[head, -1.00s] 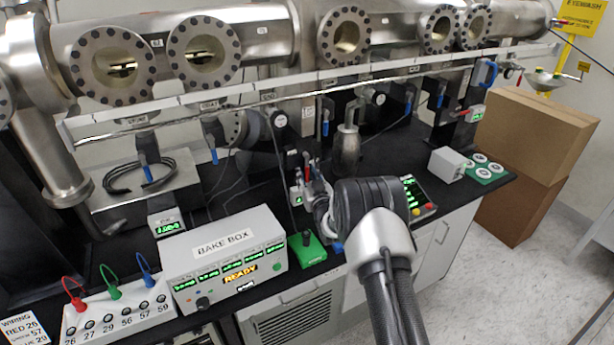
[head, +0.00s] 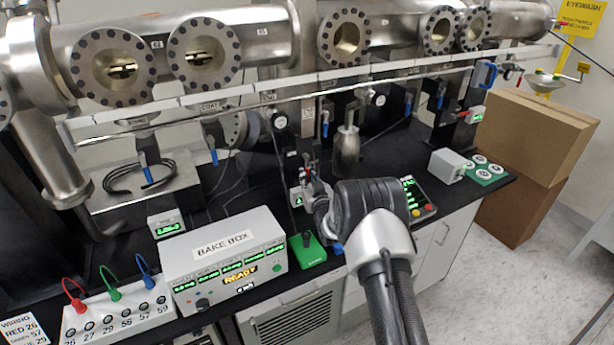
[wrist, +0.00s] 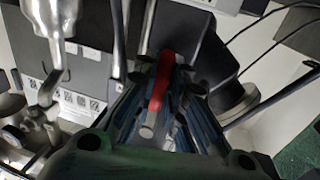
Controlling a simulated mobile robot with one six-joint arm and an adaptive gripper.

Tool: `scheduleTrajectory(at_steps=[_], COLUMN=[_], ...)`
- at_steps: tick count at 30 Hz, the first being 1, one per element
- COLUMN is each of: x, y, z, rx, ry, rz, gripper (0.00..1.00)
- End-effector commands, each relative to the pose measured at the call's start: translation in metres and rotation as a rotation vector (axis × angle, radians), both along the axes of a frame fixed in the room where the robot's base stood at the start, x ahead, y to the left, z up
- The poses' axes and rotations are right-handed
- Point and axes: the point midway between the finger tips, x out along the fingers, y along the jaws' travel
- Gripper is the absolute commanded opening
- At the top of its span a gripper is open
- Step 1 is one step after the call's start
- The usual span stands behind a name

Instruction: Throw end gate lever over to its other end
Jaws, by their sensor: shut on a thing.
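A lever with a red grip and a bare metal end (wrist: 160,92) stands between my gripper's fingers in the wrist view. My gripper (wrist: 166,80) is shut on this red lever, with dark finger pads on both sides of it. In the head view my gripper (head: 318,196) is at the middle of the bench, beside a small box with a green display (head: 298,199). My own wrist hides most of the fingers and the lever there. I cannot tell from a label whether this is the end gate lever.
The bake box (head: 228,262) and a green base with a dark knob (head: 307,250) stand left of my gripper. A metal vessel (head: 346,150) stands close behind. A panel with coloured buttons (head: 418,197) is on the right. Flanged pipes (head: 205,55) run above.

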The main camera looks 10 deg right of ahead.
Motion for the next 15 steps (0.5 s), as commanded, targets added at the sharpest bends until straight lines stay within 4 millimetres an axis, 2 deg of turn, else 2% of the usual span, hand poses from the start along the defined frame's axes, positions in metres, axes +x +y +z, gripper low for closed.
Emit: scheduleTrajectory(at_steps=[15], x=[-0.0013], y=[0.0044], z=[-0.0003], rx=[0.053], ry=[0.017], rz=[0.001], gripper=[0.00])
